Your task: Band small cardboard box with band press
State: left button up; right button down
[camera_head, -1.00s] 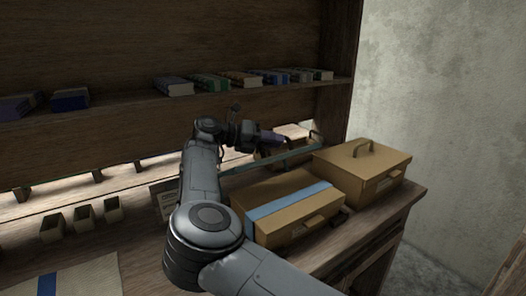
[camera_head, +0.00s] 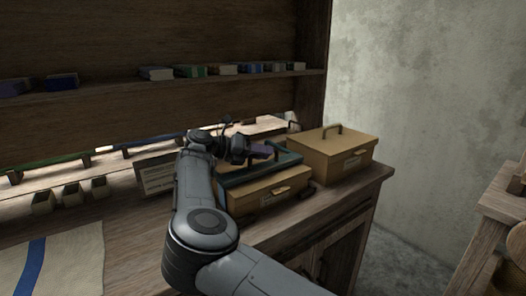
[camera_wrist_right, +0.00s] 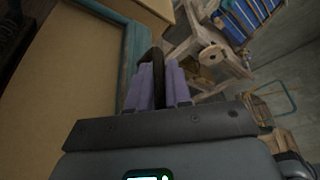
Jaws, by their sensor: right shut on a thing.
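The small cardboard box (camera_head: 270,192) sits on the bench in the head view, with the teal bar of the band press (camera_head: 235,180) low across its top. In the right wrist view, the box's tan face (camera_wrist_right: 60,85) is beside the teal press frame (camera_wrist_right: 137,45). My right gripper (camera_head: 262,150) is above the press, its purple fingers (camera_wrist_right: 160,85) shut around a dark handle (camera_wrist_right: 157,62). The blue band on the box top does not show now. My left gripper is out of view.
A larger cardboard box with a handle (camera_head: 333,153) stands close on the right, near the bench edge. A cloth with a blue stripe (camera_head: 58,262) lies front left. Small bins (camera_head: 72,194) stand at the left; books line the shelf above (camera_head: 205,72).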

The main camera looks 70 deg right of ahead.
jog(key=shift+s+f, duration=0.15)
jog(key=shift+f, duration=0.05)
jog(key=c, duration=1.4)
grip_release()
jog(key=shift+c, duration=0.2)
jog(key=shift+o, duration=1.3)
jog(key=shift+a+f, duration=0.1)
jog(key=shift+o, duration=0.3)
jog(key=shift+s, duration=0.2)
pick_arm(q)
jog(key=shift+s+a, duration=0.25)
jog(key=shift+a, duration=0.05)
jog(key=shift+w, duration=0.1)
pick_arm(e)
jog(key=shift+w, duration=0.2)
